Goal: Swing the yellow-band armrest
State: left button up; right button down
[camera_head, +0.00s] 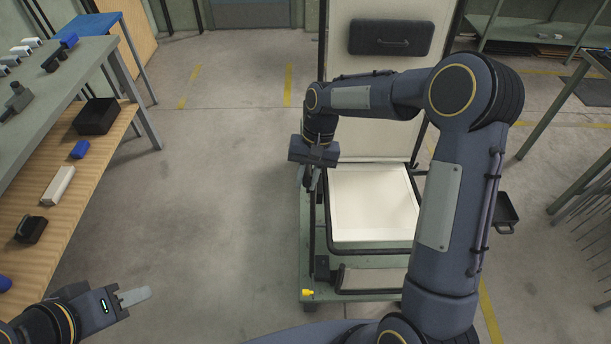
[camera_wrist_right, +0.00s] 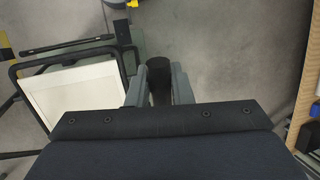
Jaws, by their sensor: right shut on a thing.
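The lounger has a cream seat panel (camera_head: 372,204) and an upright cream backrest (camera_head: 390,109) with a dark headrest pad (camera_head: 390,37). A dark armrest bar (camera_head: 311,232) runs along the seat's left side. A small yellow piece (camera_head: 307,292) sits at the platform's near left corner; I cannot tell whether it is the armrest's band. My right gripper (camera_head: 310,180) is at the far end of this bar. In the right wrist view its fingers (camera_wrist_right: 158,84) are shut on the dark bar end (camera_wrist_right: 159,72). My left gripper (camera_head: 135,296) is low at left, away from the lounger; its finger gap is unclear.
The lounger stands on a green platform (camera_head: 308,270). A workbench (camera_head: 60,85) with a wooden lower shelf (camera_head: 90,165) and several small items is at left. Bare floor (camera_head: 215,180) lies between bench and lounger. A green frame table (camera_head: 560,100) is at right.

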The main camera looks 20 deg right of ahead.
jog(key=c, duration=1.3)
grip_release()
jog(key=shift+c, duration=0.2)
jog(key=b+v, duration=0.1)
jog(key=v, duration=0.6)
jog(key=shift+r, duration=0.4)
jog(key=shift+w+d, duration=0.1)
jog(key=shift+d, duration=0.05)
jog(key=s+d+r+t, duration=0.2)
jog(key=s+d+r, duration=0.1)
jog(key=s+r, duration=0.35)
jog(key=s+f+n+t, duration=0.2)
jog(key=s+t, duration=0.3)
jog(key=s, duration=1.4)
jog(key=shift+s+f+t+y, duration=0.15)
jog(key=shift+f+t+y, duration=0.25)
jog(key=shift+f, duration=0.15)
